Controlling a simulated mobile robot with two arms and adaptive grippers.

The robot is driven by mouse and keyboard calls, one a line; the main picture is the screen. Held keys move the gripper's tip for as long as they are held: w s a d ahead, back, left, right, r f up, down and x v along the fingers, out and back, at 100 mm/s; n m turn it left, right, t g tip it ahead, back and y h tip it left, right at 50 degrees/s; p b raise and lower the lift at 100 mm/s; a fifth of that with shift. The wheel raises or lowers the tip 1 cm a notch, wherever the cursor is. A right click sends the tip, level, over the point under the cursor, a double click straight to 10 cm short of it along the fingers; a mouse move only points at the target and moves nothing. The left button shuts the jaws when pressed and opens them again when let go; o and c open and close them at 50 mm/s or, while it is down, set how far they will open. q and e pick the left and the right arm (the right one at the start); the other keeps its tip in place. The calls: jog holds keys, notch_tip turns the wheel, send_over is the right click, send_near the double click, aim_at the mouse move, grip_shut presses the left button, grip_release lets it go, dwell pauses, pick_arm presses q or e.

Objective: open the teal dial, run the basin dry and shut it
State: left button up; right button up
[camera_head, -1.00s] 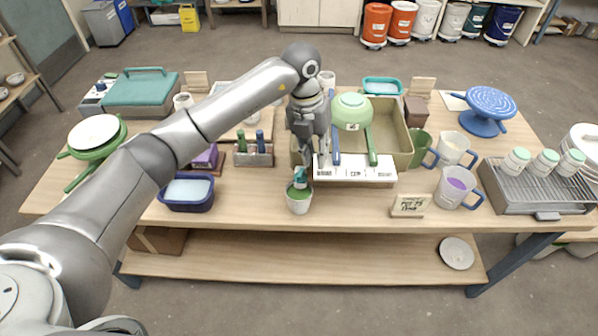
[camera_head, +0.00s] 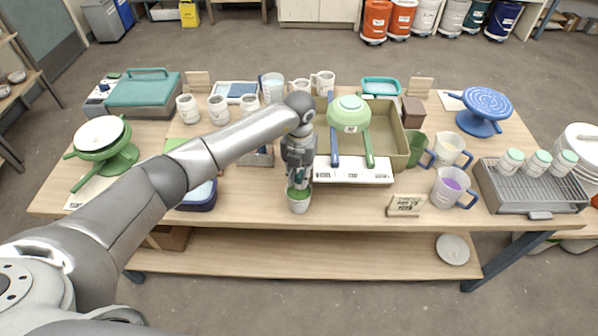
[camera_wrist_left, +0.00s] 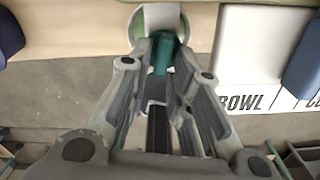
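My left gripper (camera_head: 299,180) reaches down at the left front corner of the tan, open-topped basin (camera_head: 393,117). In the left wrist view its fingers (camera_wrist_left: 164,58) are closed in on a teal piece, which looks like the teal dial (camera_wrist_left: 160,52). The fingers hide most of the dial in the head view. A white cup with green inside (camera_head: 299,206) is just below the gripper, at the table's front edge. A light green bowl (camera_head: 349,112) sits at the basin. My right gripper is not in view.
A white lettered panel (camera_head: 352,175) fronts the basin, with a blue handle (camera_head: 334,145) and a green handle (camera_head: 368,150) across it. Mugs and a purple-filled jug (camera_head: 450,187) stand to the right. A small sign (camera_head: 404,206) stands in front.

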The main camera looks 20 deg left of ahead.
pick_arm(q)
jog(key=shift+c, duration=0.4)
grip_shut()
